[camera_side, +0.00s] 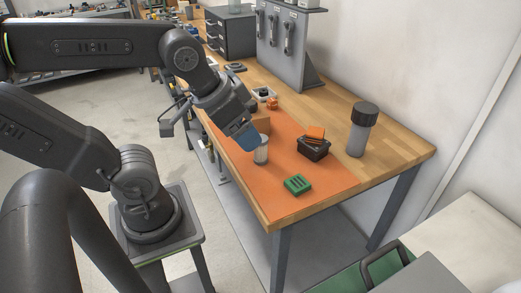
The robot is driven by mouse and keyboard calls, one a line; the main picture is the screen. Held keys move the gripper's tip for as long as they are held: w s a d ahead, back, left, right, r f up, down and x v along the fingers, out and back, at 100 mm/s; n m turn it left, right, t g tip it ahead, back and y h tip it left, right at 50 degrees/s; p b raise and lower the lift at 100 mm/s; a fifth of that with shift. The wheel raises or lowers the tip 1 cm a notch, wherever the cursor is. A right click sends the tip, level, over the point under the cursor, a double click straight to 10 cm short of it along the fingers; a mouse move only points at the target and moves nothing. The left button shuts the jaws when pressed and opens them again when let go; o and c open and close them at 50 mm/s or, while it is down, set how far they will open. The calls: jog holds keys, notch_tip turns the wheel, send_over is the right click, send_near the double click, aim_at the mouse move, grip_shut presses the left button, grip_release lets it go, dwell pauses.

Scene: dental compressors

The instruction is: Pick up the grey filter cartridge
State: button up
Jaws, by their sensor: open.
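The grey filter cartridge (261,153) looks like a small pale cylinder standing upright on the orange mat (329,179). My gripper (245,141) is open and comes down from the upper left, with its blue part right at the top of the cartridge. The view is too small to tell whether the fingers touch the cartridge or are around it. The cartridge's top is partly hidden by the gripper.
A brown block (262,123) stands just behind the cartridge. A black box with an orange piece (313,147) and a green block (298,185) lie to the right. A tall grey cylinder with a dark cap (360,130) stands farther right.

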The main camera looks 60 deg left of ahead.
jog(key=w+a+f+n+g+y, duration=0.3)
jog(key=w+a+n, duration=0.3)
jog(key=n, duration=0.3)
jog(key=n+g+y, duration=0.1)
jog(key=n+g, duration=0.1)
jog(key=n, duration=0.6)
send_over(261, 150)
jog(key=f, duration=1.1)
jog(key=shift+a+f, duration=0.25)
jog(key=shift+a, duration=0.05)
jog(key=shift+y, duration=0.3)
jog(key=shift+w+x, duration=0.2)
jog(key=shift+x, duration=1.2)
jog(key=shift+w+x, duration=0.15)
jog(key=shift+x, duration=1.2)
jog(key=shift+c, duration=0.5)
jog(key=c, duration=1)
jog(key=shift+o, duration=0.2)
jog(key=shift+r, duration=0.15)
